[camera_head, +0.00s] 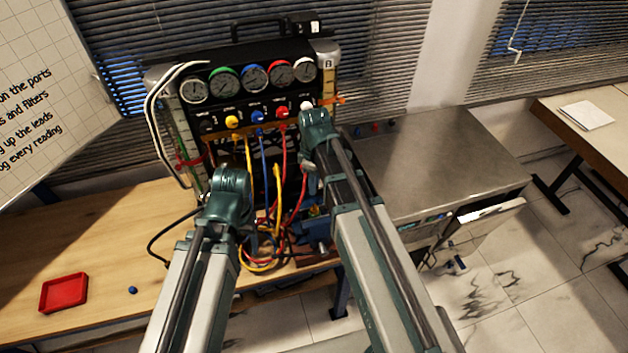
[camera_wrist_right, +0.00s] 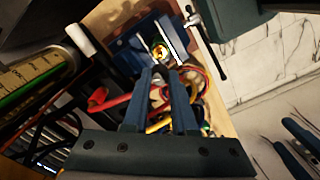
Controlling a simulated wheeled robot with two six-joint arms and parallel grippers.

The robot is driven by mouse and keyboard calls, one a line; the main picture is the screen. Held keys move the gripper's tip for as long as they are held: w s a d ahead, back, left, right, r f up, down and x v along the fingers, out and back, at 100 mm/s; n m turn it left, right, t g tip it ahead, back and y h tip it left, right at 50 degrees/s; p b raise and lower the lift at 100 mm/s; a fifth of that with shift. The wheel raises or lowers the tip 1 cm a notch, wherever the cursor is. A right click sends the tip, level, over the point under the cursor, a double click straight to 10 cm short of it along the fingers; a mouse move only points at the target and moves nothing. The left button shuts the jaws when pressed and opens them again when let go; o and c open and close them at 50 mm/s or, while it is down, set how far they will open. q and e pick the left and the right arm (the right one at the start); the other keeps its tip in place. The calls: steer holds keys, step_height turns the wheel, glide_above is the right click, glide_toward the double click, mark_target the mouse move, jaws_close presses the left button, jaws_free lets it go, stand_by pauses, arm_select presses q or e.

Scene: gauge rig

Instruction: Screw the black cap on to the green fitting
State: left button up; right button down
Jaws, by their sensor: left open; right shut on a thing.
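My right gripper (camera_wrist_right: 163,76) is in the right wrist view, its two fingers close together with a small dark thing between them. I cannot tell for sure that this is the black cap. Beyond the fingertips, apart from them, is a blue vise (camera_wrist_right: 130,55) with a small yellowish, shiny part (camera_wrist_right: 160,51) in its jaws. I cannot make out the green fitting clearly. In the head view my right gripper (camera_head: 309,172) is partly hidden by its arm, near the vise (camera_head: 317,228). My left gripper (camera_head: 228,186) is left of it, its fingertips hidden behind the wrist.
A gauge panel (camera_head: 250,97) with coloured plugs and hanging leads stands at the back. Looped leads (camera_head: 262,262) lie by the vise. A red tray (camera_head: 63,293) and a small blue thing (camera_head: 132,290) are on the wooden bench (camera_head: 105,245), which has free room at left.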

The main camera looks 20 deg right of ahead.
steer(key=shift+f, duration=0.15)
step_height(320, 180, down, 5)
steer(key=b, duration=0.5)
steer(key=shift+f+b, duration=0.2)
steer(key=shift+b, duration=0.15)
stand_by(0.8)
steer(key=shift+f+b, duration=0.85)
steer(key=shift+f, duration=0.25)
stand_by(0.8)
steer(key=m, duration=0.5)
stand_by(0.5)
